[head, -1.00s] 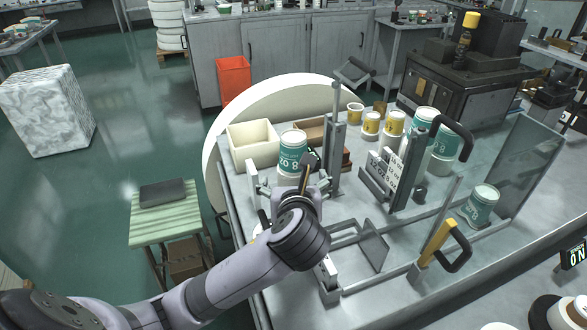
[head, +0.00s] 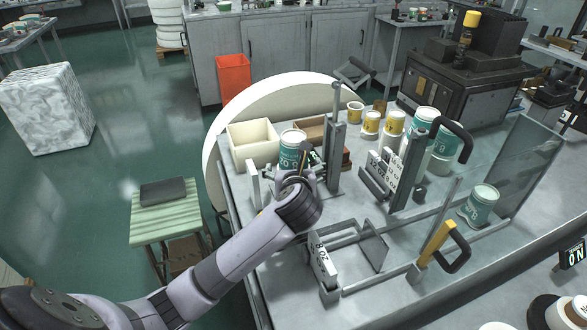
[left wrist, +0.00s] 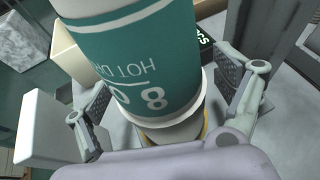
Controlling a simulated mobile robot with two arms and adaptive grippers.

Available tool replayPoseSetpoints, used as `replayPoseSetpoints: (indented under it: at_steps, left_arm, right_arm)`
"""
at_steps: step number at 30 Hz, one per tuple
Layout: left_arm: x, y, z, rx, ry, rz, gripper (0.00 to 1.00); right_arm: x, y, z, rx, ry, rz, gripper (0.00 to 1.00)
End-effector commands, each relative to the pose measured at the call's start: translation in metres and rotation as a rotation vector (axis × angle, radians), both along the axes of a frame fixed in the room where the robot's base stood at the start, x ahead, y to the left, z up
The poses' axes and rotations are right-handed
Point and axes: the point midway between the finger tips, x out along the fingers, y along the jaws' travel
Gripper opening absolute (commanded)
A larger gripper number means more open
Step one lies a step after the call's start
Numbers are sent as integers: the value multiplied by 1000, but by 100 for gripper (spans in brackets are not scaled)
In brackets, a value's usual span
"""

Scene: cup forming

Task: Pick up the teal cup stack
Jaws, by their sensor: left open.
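The teal cup stack (head: 292,150), with white lettering and a pale top, stands upright at the left of the metal table. My left gripper (head: 290,182) is low at its near side, and my wrist partly hides the stack's lower part. In the left wrist view the teal cup stack (left wrist: 145,60) fills the middle, between the two spread fingers of my left gripper (left wrist: 165,112). Gaps show between the fingers and the stack's lower rim. My right gripper is not in view.
A cream bin (head: 253,143) and a brown box (head: 312,130) stand behind the stack. A metal upright (head: 337,150) rises close on its right. Yellow cups (head: 371,123) and another teal cup (head: 478,206) stand farther right. A low metal frame (head: 350,252) lies in front.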

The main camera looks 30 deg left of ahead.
Motion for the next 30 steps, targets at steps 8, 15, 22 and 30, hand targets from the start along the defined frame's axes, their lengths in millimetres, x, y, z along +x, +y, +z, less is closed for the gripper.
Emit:
replayPoseSetpoints:
  at_steps: [8,15,22,30]
  left_arm:
    - [0,0,0,0,0,0,77]
    - [0,0,0,1,0,0,61]
    - [0,0,0,1,0,0,46]
    - [0,0,1,1,-1,0,28]
  right_arm:
    - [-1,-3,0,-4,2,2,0]
    - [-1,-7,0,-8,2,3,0]
    - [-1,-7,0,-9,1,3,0]
    - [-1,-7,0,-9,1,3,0]
